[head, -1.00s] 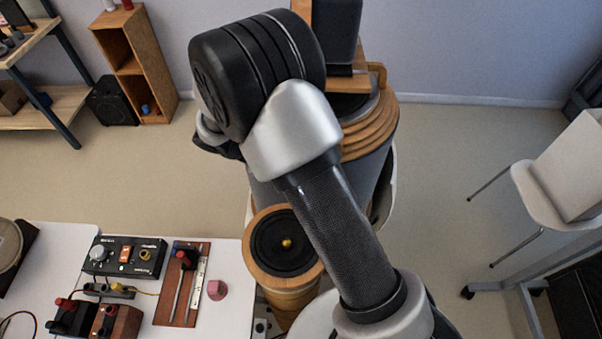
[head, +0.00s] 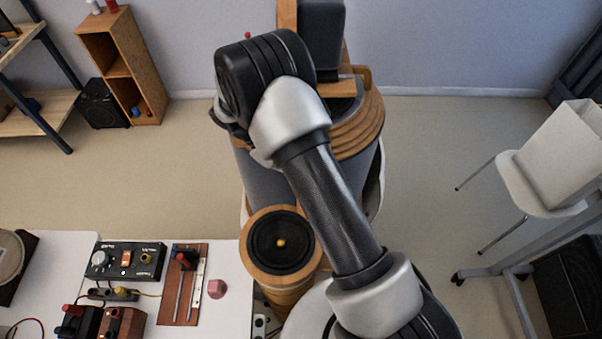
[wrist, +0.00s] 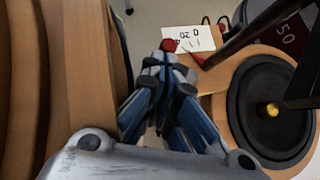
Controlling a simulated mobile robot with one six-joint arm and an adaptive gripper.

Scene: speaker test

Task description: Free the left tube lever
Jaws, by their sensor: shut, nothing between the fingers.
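My gripper (wrist: 168,60) is shut and empty in the wrist view. A red ball knob (wrist: 169,45) shows right at its fingertips; I cannot tell whether they touch. A thin red rod (wrist: 192,56) slants beside it. In the head view a small red knob (head: 248,36) shows just above my arm's dark joint; I cannot tell whether it is the same one. My gripper is hidden behind my arm there. A grey tube (head: 262,188) with stacked wooden rings (head: 362,132) stands behind my arm, partly covered. The lever's lower part cannot be made out.
A wood-rimmed speaker (head: 255,268) stands left of my arm; its rim also shows at right in the wrist view (wrist: 222,118). Curved wood (wrist: 75,60) fills the wrist view's left side. A white table (head: 222,315) with instruments is at lower left, a white chair (head: 530,185) at right.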

